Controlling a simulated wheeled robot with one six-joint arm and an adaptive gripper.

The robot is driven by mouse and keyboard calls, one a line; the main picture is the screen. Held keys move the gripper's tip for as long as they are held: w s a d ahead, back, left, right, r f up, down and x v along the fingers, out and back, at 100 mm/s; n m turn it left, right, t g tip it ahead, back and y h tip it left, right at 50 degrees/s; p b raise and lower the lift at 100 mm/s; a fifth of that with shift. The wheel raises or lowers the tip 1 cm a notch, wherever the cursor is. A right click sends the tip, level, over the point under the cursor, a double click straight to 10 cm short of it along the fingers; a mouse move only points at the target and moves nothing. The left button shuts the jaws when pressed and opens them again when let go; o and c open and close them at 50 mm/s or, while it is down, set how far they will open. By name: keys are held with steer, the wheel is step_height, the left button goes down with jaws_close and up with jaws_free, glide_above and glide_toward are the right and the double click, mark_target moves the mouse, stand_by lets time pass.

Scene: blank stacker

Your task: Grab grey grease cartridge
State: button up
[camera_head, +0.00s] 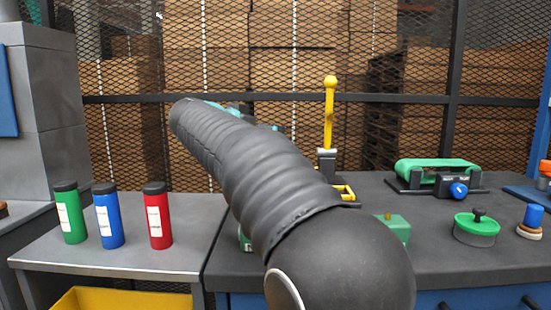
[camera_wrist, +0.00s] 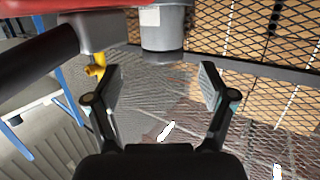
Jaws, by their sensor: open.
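In the wrist view, a grey cylinder (camera_wrist: 163,30) with a white label and a darker end stands at the top middle. It looks like the grey grease cartridge, cut off by the top edge. My gripper (camera_wrist: 160,72) is open, its two fingers wide apart and nothing between them. The cylinder's dark end lies just beyond the fingertips, roughly centred on the gap; I cannot tell the exact distance. In the head view my dark arm crosses the middle and hides my gripper; no grey cartridge shows there.
Green (camera_head: 70,215), blue (camera_head: 109,217) and red (camera_head: 157,217) cartridges stand on the left table (camera_head: 120,260). The dark bench holds a yellow lever (camera_head: 329,115), a green-belted conveyor (camera_head: 437,173) and a green-topped knob (camera_head: 477,226). A mesh fence (camera_head: 225,60) stands behind.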

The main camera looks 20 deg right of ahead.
steer(key=shift+b+x, duration=0.3)
steer(key=shift+x, duration=2.5)
steer(key=shift+a, duration=0.15)
steer(key=c, duration=1.4)
